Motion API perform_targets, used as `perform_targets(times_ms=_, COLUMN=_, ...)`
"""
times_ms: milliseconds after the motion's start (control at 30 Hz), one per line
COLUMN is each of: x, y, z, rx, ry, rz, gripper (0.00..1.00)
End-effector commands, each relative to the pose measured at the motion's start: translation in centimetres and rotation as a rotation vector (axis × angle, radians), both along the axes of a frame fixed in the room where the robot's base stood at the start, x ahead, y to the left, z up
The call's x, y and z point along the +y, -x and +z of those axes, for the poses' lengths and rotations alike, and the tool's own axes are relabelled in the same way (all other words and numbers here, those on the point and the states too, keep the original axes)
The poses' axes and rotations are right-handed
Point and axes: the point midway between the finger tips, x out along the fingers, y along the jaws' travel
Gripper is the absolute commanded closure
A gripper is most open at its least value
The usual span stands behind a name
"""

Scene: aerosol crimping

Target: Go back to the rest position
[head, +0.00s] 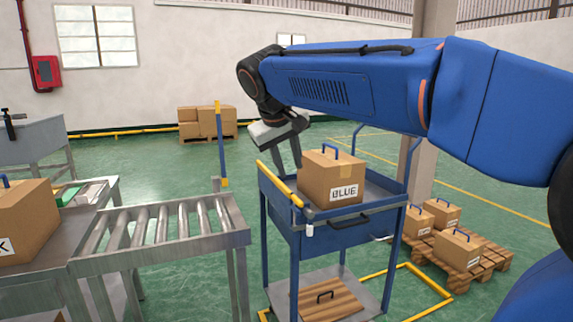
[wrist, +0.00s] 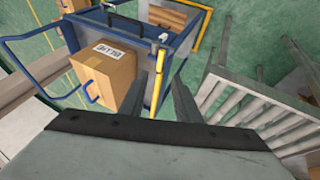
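My gripper (head: 287,158) hangs at the end of my blue arm, over the far left part of a blue cart (head: 327,222), behind and left of a cardboard box marked BLUE (head: 317,178). In the wrist view, the two fingers of my gripper (wrist: 160,98) are apart with no object held. The cart's yellow bar (wrist: 158,80) shows between them, and I cannot tell how close it is. The box (wrist: 105,75) also shows there, left of the fingers and apart from them. It stands upright on the cart's top with its blue handle up.
A roller conveyor (head: 160,222) stands left of the cart, with another box (head: 22,225) at its far left. A pallet (head: 470,262) with several boxes is on the right. Stacked boxes (head: 207,122) stand by the back wall. Green floor behind the cart is open.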

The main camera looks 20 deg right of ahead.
Motion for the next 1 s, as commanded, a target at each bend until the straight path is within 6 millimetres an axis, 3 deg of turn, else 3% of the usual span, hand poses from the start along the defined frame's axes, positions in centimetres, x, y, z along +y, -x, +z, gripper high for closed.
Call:
perform_targets(times_ms=233, x=-0.1, y=0.4, z=-0.3, rx=0.001, ry=-0.004, rz=0.001, gripper=0.7)
perform_targets(times_ms=367, x=-0.7, y=2.5, z=-1.7, rx=0.006, ry=-0.031, rz=0.008, gripper=0.7)
perform_targets(times_ms=667, x=-2.2, y=11.9, z=-9.9, rx=0.02, ry=-0.159, rz=0.029, gripper=0.7)
perform_targets(times_ms=1000, x=-1.9, y=22.1, z=-20.7, rx=0.002, ry=-0.309, rz=0.022, gripper=0.7)
